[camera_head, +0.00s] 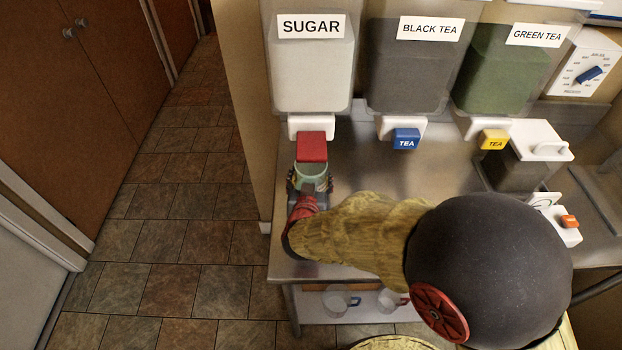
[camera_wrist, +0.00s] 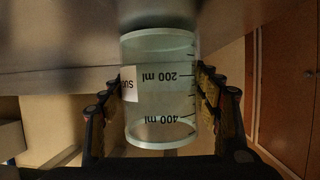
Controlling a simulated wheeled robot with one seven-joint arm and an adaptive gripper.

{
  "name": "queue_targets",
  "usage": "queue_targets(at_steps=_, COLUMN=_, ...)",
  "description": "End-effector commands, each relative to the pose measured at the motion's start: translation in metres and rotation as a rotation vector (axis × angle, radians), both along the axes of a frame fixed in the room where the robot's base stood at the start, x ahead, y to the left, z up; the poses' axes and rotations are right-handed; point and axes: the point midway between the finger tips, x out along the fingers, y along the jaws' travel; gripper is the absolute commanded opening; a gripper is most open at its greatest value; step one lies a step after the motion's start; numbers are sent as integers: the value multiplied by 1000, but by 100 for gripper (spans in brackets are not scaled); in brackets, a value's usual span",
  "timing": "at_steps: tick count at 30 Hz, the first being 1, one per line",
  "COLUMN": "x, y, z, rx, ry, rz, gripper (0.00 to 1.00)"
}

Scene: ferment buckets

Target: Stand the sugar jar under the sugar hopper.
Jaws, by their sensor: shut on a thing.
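The sugar hopper (camera_head: 312,65) is a pale container with a "SUGAR" label at the back left of the counter. Its red lever (camera_head: 311,146) sticks out below it. The sugar jar (camera_head: 312,180) is clear and greenish, just below the red lever in the head view, which covers part of its top. In the wrist view the jar (camera_wrist: 160,90) shows volume marks and part of a label, and it appears upside down. My gripper (camera_head: 309,190) is shut on the jar, with a finger on each side (camera_wrist: 160,100). Whether the jar's base touches the counter is hard to tell.
Black tea (camera_head: 410,65) and green tea (camera_head: 500,70) hoppers hang to the right, with a blue lever (camera_head: 406,139) and a yellow lever (camera_head: 494,139). A lidded container (camera_head: 530,155) and a small scale-like device (camera_head: 560,222) stand right. Clear jars (camera_head: 340,302) sit on the lower shelf.

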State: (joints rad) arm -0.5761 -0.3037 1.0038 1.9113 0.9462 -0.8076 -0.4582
Motion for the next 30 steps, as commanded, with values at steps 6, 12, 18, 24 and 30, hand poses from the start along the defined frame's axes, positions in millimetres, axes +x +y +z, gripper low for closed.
queue_targets(at_steps=6, x=0, y=0, z=-3, rx=-1, ry=0, rz=0, gripper=65)
queue_targets(at_steps=12, x=0, y=0, z=-3, rx=0, ry=0, rz=0, gripper=76)
queue_targets(at_steps=18, x=0, y=0, z=-3, rx=0, ry=0, rz=0, gripper=81)
queue_targets(at_steps=24, x=0, y=0, z=-2, rx=0, ry=0, rz=0, gripper=81)
queue_targets(at_steps=30, x=-16, y=3, z=9, rx=0, ry=0, rz=2, gripper=81)
